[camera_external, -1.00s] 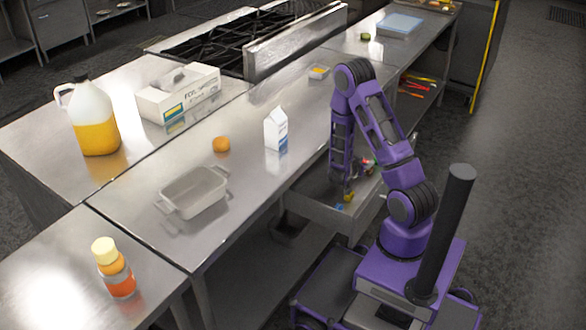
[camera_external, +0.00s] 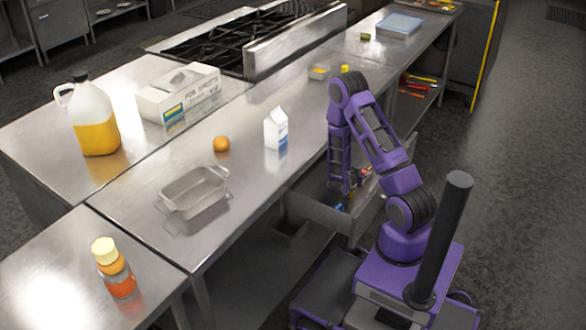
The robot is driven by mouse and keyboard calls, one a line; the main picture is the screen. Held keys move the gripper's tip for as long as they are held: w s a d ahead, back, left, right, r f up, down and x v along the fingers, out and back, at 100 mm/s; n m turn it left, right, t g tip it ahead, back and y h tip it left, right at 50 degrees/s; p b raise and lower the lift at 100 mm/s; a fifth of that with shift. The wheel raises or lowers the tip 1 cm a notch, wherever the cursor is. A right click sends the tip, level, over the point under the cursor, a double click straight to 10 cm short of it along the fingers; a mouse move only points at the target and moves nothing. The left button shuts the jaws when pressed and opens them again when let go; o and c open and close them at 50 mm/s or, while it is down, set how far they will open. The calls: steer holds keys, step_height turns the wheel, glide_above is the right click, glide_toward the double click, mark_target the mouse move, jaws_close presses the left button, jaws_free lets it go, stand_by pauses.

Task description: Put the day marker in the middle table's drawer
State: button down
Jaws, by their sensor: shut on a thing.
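The middle table's drawer (camera_external: 322,215) is pulled out below the steel counter. Several small coloured items lie inside it, a blue one (camera_external: 340,206) near its front and red ones (camera_external: 365,171) further back. My gripper (camera_external: 345,200) points down into the drawer, low among these items. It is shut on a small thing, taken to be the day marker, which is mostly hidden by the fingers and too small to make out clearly. I cannot tell whether the held thing touches the drawer floor.
On the counter (camera_external: 240,210) are a grey baking dish (camera_external: 194,190), an orange (camera_external: 221,144), a milk carton (camera_external: 276,129) and a small yellow-topped box (camera_external: 319,73). A sauce bottle (camera_external: 113,268) stands at the front left. A stove (camera_external: 240,45) is behind.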

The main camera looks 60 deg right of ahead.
steer(key=shift+c, duration=2.1)
jaws_free()
steer(key=shift+r, duration=0.1)
steer(key=shift+r+p, duration=0.6)
steer(key=v, duration=0.7)
steer(key=shift+a+p, duration=0.3)
steer(key=shift+p, duration=0.05)
steer(key=shift+d+r, duration=0.1)
